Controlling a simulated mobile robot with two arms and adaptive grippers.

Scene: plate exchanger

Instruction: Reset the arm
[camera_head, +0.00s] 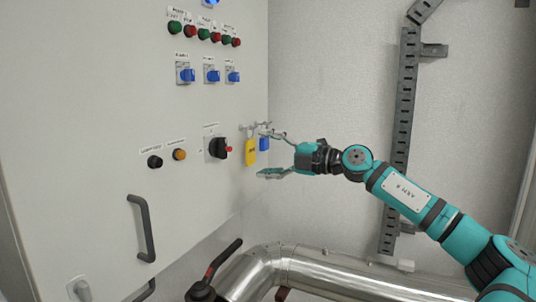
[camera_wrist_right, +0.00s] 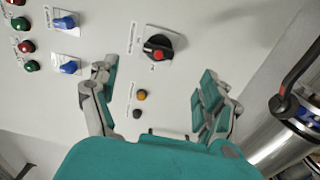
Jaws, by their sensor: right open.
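My right arm (camera_head: 405,190) reaches in from the right in the head view. My right gripper (camera_head: 268,153) is open beside the cabinet's right edge, with its two fingers spread one above the other. In the right wrist view the open gripper (camera_wrist_right: 157,75) faces the panel, with nothing between its fingers. A black rotary switch with a red centre (camera_head: 218,148) is on the panel, left of the gripper; it also shows in the wrist view (camera_wrist_right: 158,47), beyond the fingertips. My left gripper is out of view.
A yellow padlock (camera_head: 250,151) and a blue padlock (camera_head: 264,144) hang close to my right gripper. The pale cabinet (camera_head: 100,90) carries buttons, blue switches and a dark handle (camera_head: 143,228). A silver pipe (camera_head: 320,270) and a red-and-black lever (camera_head: 222,260) are below.

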